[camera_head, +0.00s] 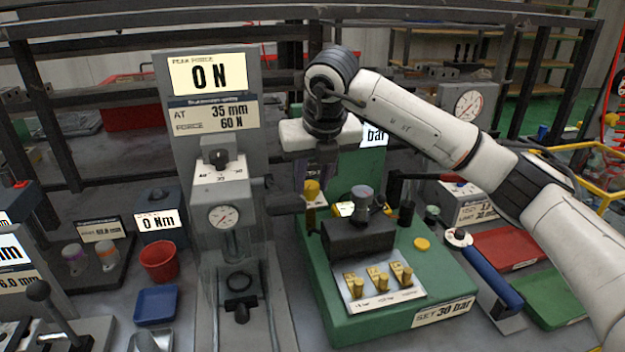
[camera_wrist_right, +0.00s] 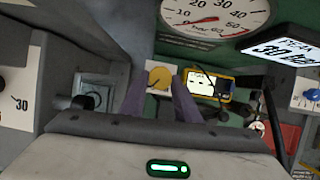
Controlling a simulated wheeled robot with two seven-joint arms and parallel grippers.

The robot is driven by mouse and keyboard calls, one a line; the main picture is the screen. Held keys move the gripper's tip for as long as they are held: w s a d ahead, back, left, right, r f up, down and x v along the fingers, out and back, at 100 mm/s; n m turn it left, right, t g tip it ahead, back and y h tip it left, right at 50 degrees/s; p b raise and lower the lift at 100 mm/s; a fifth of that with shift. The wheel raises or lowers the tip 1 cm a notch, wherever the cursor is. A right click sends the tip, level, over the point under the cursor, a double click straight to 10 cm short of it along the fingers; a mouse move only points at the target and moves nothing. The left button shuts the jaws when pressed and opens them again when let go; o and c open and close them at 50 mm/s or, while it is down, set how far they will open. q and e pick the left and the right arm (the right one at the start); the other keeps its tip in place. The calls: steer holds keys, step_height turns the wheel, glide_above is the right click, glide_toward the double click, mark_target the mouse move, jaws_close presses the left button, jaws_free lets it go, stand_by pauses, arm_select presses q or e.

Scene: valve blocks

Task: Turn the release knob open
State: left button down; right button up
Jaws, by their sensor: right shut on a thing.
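The release knob appears to be the round yellow knob (camera_head: 312,188) at the back left of the green valve block unit (camera_head: 378,318). In the right wrist view the yellow knob (camera_wrist_right: 159,78) shows between my two finger tips, with a pale plate around it. My right gripper (camera_head: 314,179) comes down over it from above and is shut on it; the fingers (camera_wrist_right: 160,92) lie on either side of the knob. The knob's exact angle cannot be told. My left gripper is not in view.
A grey force tester (camera_head: 182,135) reading 0 N stands close left of my right gripper. A yellow-framed meter (camera_wrist_right: 208,84) and a pressure gauge (camera_wrist_right: 215,14) are near the knob. Brass fittings (camera_head: 377,281) sit at the unit's front. Red (camera_head: 508,248) and green trays lie right.

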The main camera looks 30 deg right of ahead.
steer(key=o, duration=1)
steer(key=shift+o, duration=0.2)
steer(key=d+v, duration=0.1)
steer(key=v, duration=0.9)
steer(key=shift+a+r, duration=0.25)
steer(key=shift+a, duration=0.2)
steer(key=shift+s, duration=0.1)
